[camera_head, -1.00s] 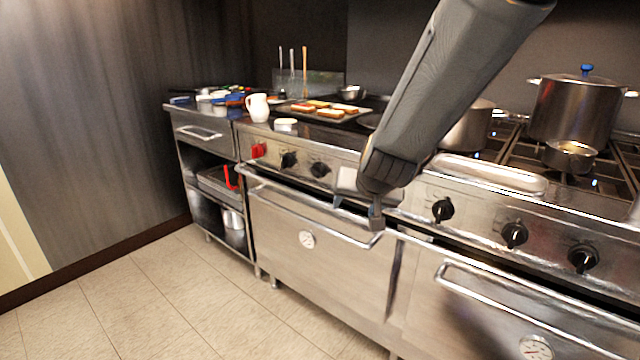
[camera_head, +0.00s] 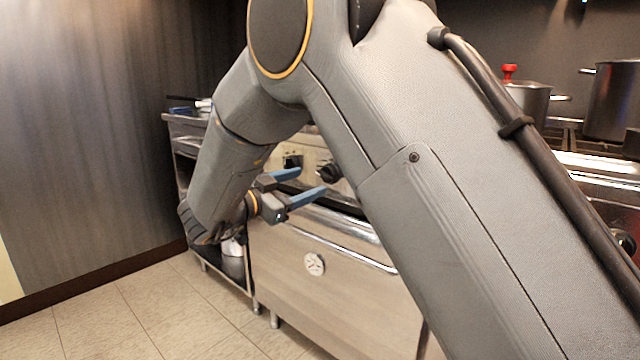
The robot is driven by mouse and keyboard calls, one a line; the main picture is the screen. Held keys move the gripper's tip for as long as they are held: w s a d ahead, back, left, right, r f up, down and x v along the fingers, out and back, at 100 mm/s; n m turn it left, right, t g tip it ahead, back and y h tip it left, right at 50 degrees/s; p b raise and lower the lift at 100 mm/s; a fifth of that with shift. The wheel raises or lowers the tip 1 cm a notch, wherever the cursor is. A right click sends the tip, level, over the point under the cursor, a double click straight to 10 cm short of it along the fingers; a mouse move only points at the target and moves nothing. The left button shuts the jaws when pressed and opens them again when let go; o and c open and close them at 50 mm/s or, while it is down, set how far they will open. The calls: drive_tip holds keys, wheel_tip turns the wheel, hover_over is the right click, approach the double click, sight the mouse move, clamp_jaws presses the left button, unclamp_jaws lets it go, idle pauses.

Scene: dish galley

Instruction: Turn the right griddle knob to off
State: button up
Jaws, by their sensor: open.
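The griddle's front panel shows two black knobs between my arm links. The right griddle knob (camera_head: 329,173) is round and dark; its pointer setting is too small to read. The left knob (camera_head: 292,161) sits beside it, just above the upper finger. My gripper (camera_head: 312,181) is open and empty, with two blue fingers pointing right toward the right knob. The fingertips look close to that knob, one to its left and one below it in the picture. I cannot tell whether they touch it. The griddle top is hidden behind my arm.
A steel counter (camera_head: 185,125) stands at left. Pots, including a red-knobbed one (camera_head: 528,100), stand on the range at right. The tiled floor (camera_head: 130,320) at front left is clear.

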sight(322, 177)
drive_tip(key=b+x, duration=0.1)
drive_tip(key=x, duration=0.5)
drive_tip(key=shift+w+d, duration=0.2)
drive_tip(key=c, duration=1)
